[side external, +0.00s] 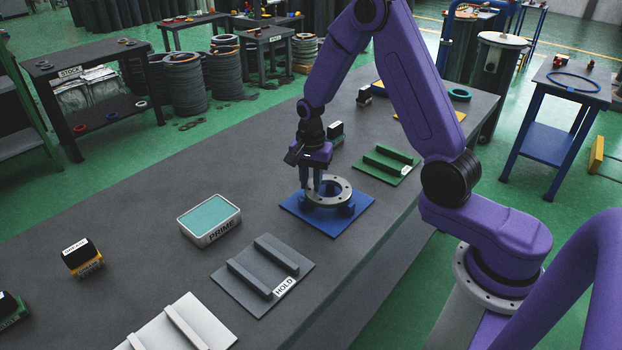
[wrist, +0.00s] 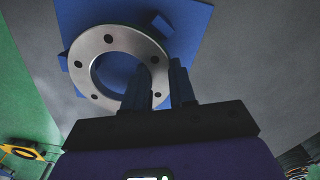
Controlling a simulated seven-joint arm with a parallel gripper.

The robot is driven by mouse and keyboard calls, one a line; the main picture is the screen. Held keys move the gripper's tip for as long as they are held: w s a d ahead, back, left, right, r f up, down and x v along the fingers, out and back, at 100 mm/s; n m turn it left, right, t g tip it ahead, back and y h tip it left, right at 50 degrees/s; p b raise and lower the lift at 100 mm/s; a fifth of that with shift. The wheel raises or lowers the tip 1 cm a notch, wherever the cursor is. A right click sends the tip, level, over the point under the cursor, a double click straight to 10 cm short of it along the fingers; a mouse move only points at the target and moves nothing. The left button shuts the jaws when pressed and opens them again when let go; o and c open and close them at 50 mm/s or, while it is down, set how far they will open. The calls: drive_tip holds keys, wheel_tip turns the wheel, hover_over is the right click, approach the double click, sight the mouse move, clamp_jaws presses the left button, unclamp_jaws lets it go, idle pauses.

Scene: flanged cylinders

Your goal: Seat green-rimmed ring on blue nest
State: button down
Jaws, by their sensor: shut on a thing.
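A grey metal flanged ring (side external: 341,187) with bolt holes lies level over the blue nest (side external: 325,228), a flat blue plate with raised blue blocks. It also shows in the wrist view (wrist: 88,55), with blue blocks at its edge. No green rim can be made out on this ring. My gripper (side external: 313,186) points down at the ring's left side and is shut on its wall; in the wrist view the fingers (wrist: 161,80) straddle the ring's near right edge. I cannot tell whether the ring rests on the blocks or hangs just above.
A green nest (side external: 386,164) with two bars lies behind. A grey HOLD plate (side external: 262,275) and a white barred plate (side external: 180,328) are in front. A teal-topped PRIME box (side external: 209,220) stands left. A teal ring (side external: 460,94) lies at the back right. Table between is clear.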

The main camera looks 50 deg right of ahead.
drive_tip(key=shift+f, duration=0.15)
drive_tip(key=c, duration=0.8)
unclamp_jaws()
drive_tip(key=shift+c, duration=0.2)
drive_tip(key=shift+r, duration=3.5)
